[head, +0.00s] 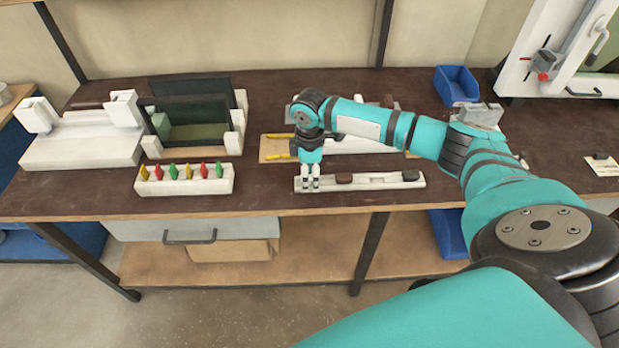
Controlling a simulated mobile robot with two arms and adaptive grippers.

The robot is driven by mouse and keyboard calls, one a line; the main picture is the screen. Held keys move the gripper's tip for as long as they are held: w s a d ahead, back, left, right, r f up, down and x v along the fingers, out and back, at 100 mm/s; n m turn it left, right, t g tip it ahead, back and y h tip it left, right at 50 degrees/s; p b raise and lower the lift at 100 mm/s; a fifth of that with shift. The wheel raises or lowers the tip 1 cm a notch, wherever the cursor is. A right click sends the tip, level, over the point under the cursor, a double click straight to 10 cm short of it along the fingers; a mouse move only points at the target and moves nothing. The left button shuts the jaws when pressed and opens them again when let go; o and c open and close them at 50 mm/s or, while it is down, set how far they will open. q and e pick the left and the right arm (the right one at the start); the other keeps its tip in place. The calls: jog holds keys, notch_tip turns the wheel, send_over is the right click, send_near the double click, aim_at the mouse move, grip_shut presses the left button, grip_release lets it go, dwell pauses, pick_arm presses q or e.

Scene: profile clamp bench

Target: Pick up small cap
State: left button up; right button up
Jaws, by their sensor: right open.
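A long white tray (378,182) lies near the front edge of the bench. A dark cap (343,178) sits left of its middle, and a smaller dark cap (410,175) sits at its right end. My right gripper (311,187) points straight down over the left end of the tray, left of both caps. Its pale fingers are apart, and their tips are at about tray height. The fingers cover the tray's left end, so I cannot tell whether anything lies between them. My left gripper is not in view.
A white rack of red, yellow and green pegs (185,180) stands left of the tray. Behind it are a white fixture (83,147) and a holder with dark panels (200,115). A blue bin (456,85) stands at the back right. The bench right of the tray is mostly clear.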

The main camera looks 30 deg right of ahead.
jog(key=c, duration=0.8)
jog(key=shift+r, duration=0.2)
